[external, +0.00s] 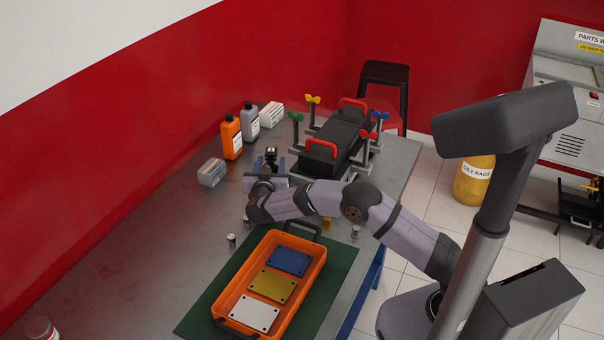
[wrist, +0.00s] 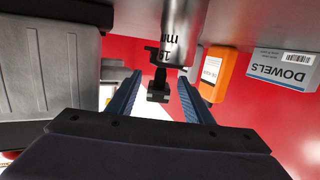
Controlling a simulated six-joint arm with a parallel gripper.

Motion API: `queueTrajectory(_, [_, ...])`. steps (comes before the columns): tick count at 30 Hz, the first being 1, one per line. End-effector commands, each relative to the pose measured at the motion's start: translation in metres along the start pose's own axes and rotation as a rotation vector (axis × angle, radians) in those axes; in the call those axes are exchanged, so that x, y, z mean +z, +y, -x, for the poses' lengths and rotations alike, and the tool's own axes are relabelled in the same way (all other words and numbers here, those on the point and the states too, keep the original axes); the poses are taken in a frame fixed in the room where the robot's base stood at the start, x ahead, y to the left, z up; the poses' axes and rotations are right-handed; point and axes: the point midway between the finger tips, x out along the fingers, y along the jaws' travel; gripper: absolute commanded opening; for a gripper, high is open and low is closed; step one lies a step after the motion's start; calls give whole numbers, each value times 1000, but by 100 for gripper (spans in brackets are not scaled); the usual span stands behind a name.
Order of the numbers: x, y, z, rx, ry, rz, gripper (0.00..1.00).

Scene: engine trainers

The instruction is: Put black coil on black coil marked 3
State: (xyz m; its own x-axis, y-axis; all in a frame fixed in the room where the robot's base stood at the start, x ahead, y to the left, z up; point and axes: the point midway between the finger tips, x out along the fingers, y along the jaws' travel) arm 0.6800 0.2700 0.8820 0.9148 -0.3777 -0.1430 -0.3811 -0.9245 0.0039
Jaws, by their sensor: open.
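My gripper (wrist: 160,105) is open, with its two blue fingers spread. In the wrist view a small black part, apparently a black coil (wrist: 157,92), shows between the fingers, by the end of a shiny metal cylinder with printed marks (wrist: 178,35). I cannot tell whether the fingers touch it. In the external view my gripper (external: 271,164) is low over the grey table, and the black coil (external: 271,154) shows between its fingers. I cannot read a mark 3 on any coil.
An orange bottle (external: 231,138), a grey bottle (external: 250,121) and a dowels box (external: 211,173) stand near the gripper. A black block with red handles (external: 335,135) and coloured levers is to the right. An orange tray (external: 230,295) with three plates lies in front. Small posts (external: 231,240) stand nearby.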

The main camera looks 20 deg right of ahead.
Motion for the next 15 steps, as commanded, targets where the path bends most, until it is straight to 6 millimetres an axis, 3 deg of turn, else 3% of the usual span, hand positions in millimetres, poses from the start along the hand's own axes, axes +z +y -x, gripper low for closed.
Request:
queueTrajectory(5, [-2, -1, 9, -3, -1, 0, 46])
queueTrajectory(10, [-2, -1, 32, -4, -1, 1, 46])
queueTrajectory(15, [-33, 0, 35, 0, 1, -5, 46])
